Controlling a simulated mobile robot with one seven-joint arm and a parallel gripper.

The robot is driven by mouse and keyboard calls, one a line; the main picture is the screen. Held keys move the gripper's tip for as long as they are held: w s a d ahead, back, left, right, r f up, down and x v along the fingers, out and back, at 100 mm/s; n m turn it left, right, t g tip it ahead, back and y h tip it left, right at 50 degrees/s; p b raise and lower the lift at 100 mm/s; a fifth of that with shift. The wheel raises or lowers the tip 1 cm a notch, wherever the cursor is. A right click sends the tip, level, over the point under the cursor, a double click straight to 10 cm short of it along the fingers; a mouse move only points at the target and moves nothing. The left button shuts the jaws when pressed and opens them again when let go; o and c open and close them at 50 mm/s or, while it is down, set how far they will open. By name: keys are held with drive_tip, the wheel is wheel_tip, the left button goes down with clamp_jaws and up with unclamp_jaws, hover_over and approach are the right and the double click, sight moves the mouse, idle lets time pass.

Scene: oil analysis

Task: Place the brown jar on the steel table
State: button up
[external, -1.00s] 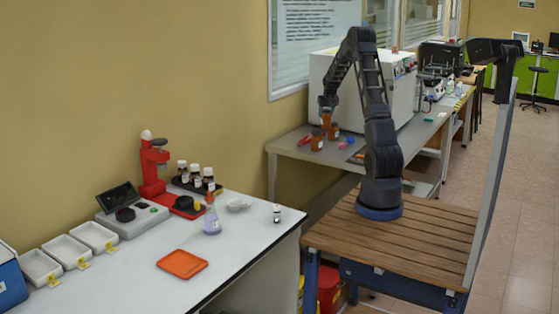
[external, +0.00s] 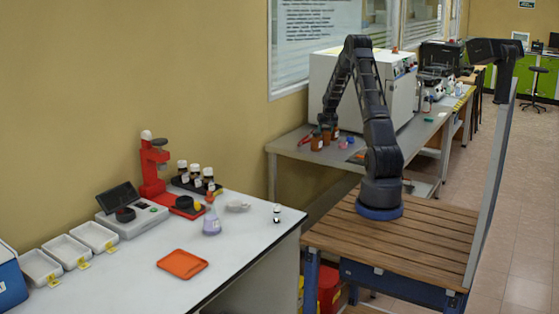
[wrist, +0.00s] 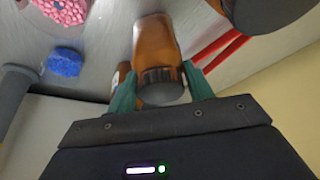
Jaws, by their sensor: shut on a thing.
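My gripper (external: 327,124) is low over the steel table (external: 350,165), its fingers pointing down. In the wrist view the teal fingers (wrist: 161,92) are shut on the brown jar (wrist: 157,42), near its black ribbed cap. The jar's base is at or very near the table surface; I cannot tell whether it touches. Another brown jar (wrist: 121,73) shows partly behind the left finger. In the external view brown jars (external: 317,143) stand close together under the gripper, and the held one is partly hidden among them.
A dark round cap (wrist: 265,12) is close at the upper right of the wrist view. A blue piece (wrist: 65,61), a pink piece (wrist: 66,10) and red sticks (wrist: 222,55) lie nearby. A large white box-shaped instrument (external: 400,98) stands behind.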

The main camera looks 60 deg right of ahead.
drive_tip(key=o, duration=1.1)
drive_tip(key=shift+f, duration=0.1)
drive_tip(key=v, duration=1.2)
drive_tip(key=s+a+r+n, duration=0.1)
drive_tip(key=a+r, duration=0.5)
drive_tip(key=a, duration=0.5)
drive_tip(key=s+a+r+n+t+y, duration=0.1)
drive_tip(key=a+r+n, duration=0.1)
drive_tip(key=a+r, duration=0.65)
drive_tip(key=s+a+r+n, duration=0.1)
drive_tip(key=a+r, duration=0.3)
drive_tip(key=a, duration=0.9)
drive_tip(key=s+a+r+n+y, duration=0.1)
drive_tip(key=s+a+r+n, duration=0.25)
drive_tip(key=s+a, duration=1.05)
drive_tip(key=s+a+f+n+y, duration=0.1)
drive_tip(key=s+a+f, duration=0.1)
drive_tip(key=s+a, duration=0.8)
drive_tip(key=shift+s+a, duration=0.4)
drive_tip(key=shift+s, duration=0.5)
